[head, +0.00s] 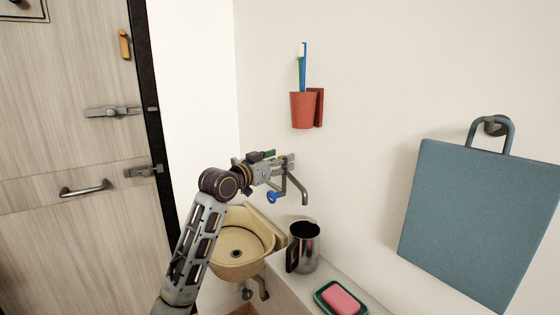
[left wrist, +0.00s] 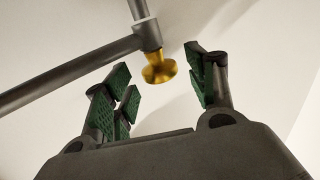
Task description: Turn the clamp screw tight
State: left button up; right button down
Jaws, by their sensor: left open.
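In the left wrist view a gold round knob (left wrist: 160,70) sits on the end of a grey pipe fitting (left wrist: 110,55), between and beyond my open fingers. I cannot tell whether this knob is the clamp screw; no stove or clamp shows. My left gripper (left wrist: 162,90) is open, with green pads on both sides and nothing held. In the head view my left gripper (head: 279,163) is at the wall tap (head: 297,187) over the basin and hides part of it. A blue tap handle (head: 272,197) hangs just below the gripper. My right gripper is not seen.
A cream basin (head: 223,265) lies below my left arm. A metal jug (head: 306,248) and a pink soap (head: 341,298) in a green dish stand on the ledge. A red cup (head: 302,111) with toothbrushes is on the wall above. A blue board (head: 478,215) hangs at right.

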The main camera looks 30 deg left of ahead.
pick_arm(q)
jog(key=shift+w, duration=0.35)
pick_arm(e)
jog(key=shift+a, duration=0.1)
pick_arm(q)
jog(key=c, duration=1)
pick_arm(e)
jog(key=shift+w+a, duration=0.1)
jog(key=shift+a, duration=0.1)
